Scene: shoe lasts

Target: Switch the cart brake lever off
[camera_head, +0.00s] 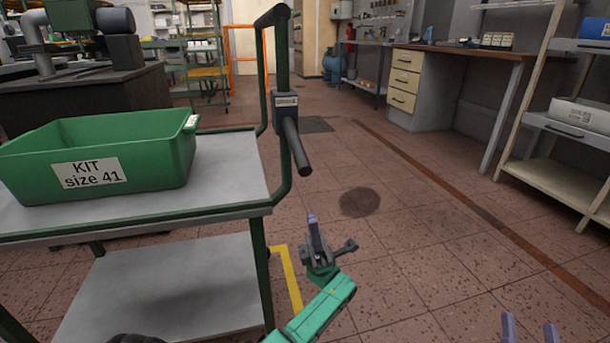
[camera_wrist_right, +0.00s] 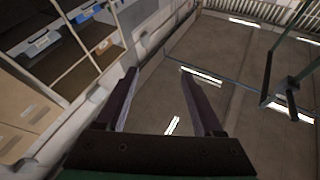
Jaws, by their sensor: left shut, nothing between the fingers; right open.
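The cart brake lever (camera_head: 296,146) is a dark rod hanging down and slightly right from a labelled black housing (camera_head: 286,103) on the cart's green handle post. The label is too small to read. The cart (camera_head: 232,170) has a grey top and green frame at the left. My left gripper (camera_head: 313,222) is shut and empty, below and slightly right of the lever, apart from it. My right gripper (camera_head: 530,328) is open and empty at the bottom right, far from the lever. Its spread fingers also show in the right wrist view (camera_wrist_right: 160,72).
A green bin (camera_head: 130,150) marked "KIT size 41" stands on the cart. A workbench with drawers (camera_head: 403,83) and a shelf rack (camera_head: 550,180) stand at the right. The tiled floor (camera_head: 420,225) right of the cart is clear.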

